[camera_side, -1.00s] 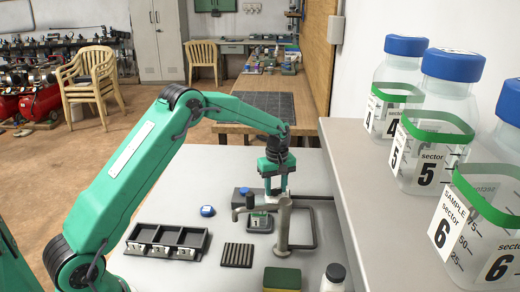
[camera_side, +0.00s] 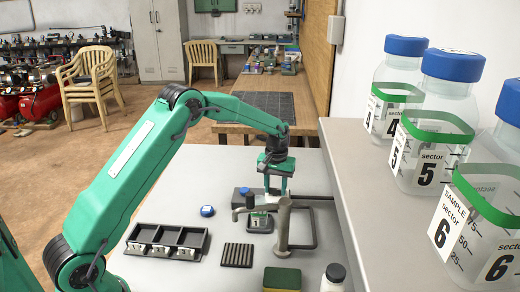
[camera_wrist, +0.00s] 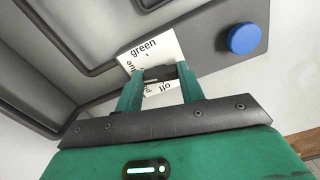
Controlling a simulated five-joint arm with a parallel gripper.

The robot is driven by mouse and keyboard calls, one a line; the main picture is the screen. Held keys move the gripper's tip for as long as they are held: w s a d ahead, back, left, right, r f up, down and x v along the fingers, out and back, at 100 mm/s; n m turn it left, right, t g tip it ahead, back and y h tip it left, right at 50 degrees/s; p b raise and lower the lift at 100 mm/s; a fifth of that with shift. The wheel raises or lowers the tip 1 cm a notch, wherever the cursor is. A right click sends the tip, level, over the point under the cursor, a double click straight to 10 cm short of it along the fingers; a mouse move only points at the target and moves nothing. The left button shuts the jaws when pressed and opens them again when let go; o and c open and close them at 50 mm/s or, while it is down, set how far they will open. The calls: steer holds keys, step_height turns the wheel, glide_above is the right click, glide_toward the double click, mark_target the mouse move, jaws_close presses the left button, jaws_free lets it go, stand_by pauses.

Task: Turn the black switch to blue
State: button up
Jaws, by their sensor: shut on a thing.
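My gripper (camera_side: 276,194) points down at the dark manifold panel beyond the tap. In the wrist view its two green fingers (camera_wrist: 160,88) are shut on the black switch (camera_wrist: 157,73), whose dark bar shows between the fingertips. A white label card (camera_wrist: 150,47) lies around the switch. Where the switch points is not clear.
A round blue button (camera_wrist: 243,38) sits on the panel right of the card. A grey tap (camera_side: 283,222) stands close in front of my gripper. A black tray (camera_side: 167,241), a ribbed black pad (camera_side: 237,255) and a sponge (camera_side: 282,279) lie nearer. Bottles stand on the right shelf.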

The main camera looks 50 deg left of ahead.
mark_target(275, 190)
steer(key=shift+r+m, duration=0.1)
steer(key=shift+m, duration=1)
steer(key=o, duration=1)
steer(key=shift+r, duration=3.9)
